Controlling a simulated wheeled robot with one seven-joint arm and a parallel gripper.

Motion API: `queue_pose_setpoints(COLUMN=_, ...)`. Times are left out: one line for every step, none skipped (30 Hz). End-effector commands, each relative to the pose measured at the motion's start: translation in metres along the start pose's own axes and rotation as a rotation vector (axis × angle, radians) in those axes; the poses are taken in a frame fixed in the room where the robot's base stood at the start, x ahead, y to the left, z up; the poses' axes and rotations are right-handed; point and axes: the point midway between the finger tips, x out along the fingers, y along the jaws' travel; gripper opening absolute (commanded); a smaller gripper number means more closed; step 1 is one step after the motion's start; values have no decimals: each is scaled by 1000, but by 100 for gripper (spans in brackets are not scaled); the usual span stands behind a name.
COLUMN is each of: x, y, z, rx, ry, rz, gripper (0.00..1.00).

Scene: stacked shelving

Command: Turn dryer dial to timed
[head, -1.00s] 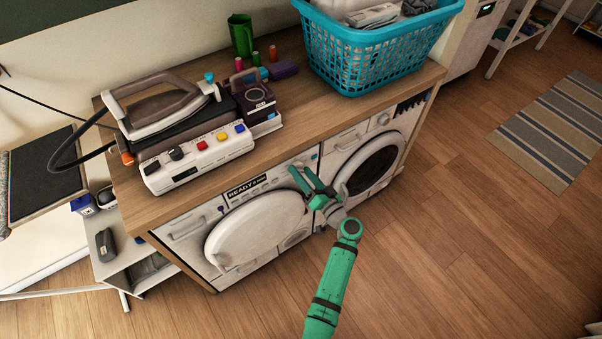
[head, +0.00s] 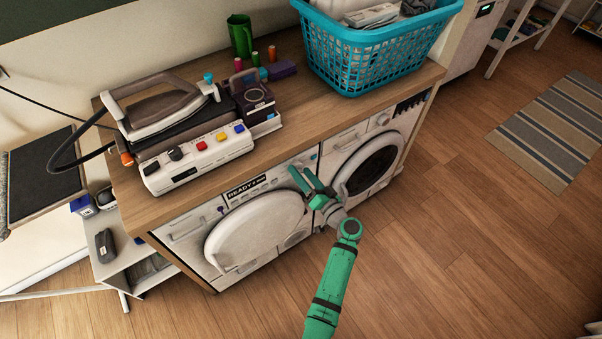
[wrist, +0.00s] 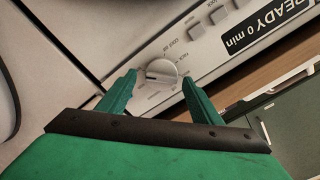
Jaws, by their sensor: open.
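The dryer dial (wrist: 161,74) is a round white knob with a raised grip on the dryer's front panel, with small printed labels around it, too blurred to read fully. In the wrist view my gripper (wrist: 157,82) is open, one green finger on each side of the dial; I cannot tell whether either finger touches it. In the head view my gripper (head: 302,180) is at the right end of that panel and hides the dial.
A second front-loading machine (head: 372,170) with a dark round door stands to the right. The wooden counter (head: 300,125) above holds an iron (head: 165,105), a white device with coloured buttons (head: 195,160) and a blue laundry basket (head: 375,60). The floor in front is clear.

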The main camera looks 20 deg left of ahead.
Motion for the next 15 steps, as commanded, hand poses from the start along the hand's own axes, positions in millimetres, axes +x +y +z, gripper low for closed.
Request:
queue_pose_setpoints(x=-1, y=0, z=0, rx=0, ry=0, rz=0, gripper=59)
queue_pose_setpoints(x=-2, y=0, z=0, rx=0, ry=0, rz=0, gripper=59)
queue_pose_setpoints(x=-5, y=0, z=0, rx=0, ry=0, rz=1, gripper=59)
queue_pose_setpoints(x=-8, y=1, z=0, rx=1, ry=0, rz=1, gripper=59)
queue_pose_setpoints(x=-11, y=1, z=0, rx=1, ry=0, rz=1, gripper=59)
queue_pose_setpoints(x=-17, y=1, z=1, rx=1, ry=0, rz=1, gripper=59)
queue_pose_setpoints(x=-22, y=1, z=0, rx=1, ry=1, rz=2, gripper=59)
queue_pose_setpoints(x=-27, y=1, z=0, rx=1, ry=1, rz=2, gripper=59)
queue_pose_setpoints(x=-34, y=1, z=0, rx=1, ry=1, rz=3, gripper=59)
queue_pose_setpoints(x=-40, y=1, z=0, rx=1, ry=1, rz=3, gripper=59)
queue_pose_setpoints(x=-46, y=1, z=0, rx=1, ry=1, rz=3, gripper=59)
queue_pose_setpoints(x=-54, y=1, z=0, rx=1, ry=1, rz=2, gripper=59)
queue_pose_setpoints(x=-60, y=1, z=0, rx=1, ry=1, rz=3, gripper=59)
queue_pose_setpoints(x=-65, y=2, z=0, rx=1, ry=2, rz=3, gripper=59)
queue_pose_setpoints(x=-73, y=2, z=-1, rx=1, ry=2, rz=3, gripper=59)
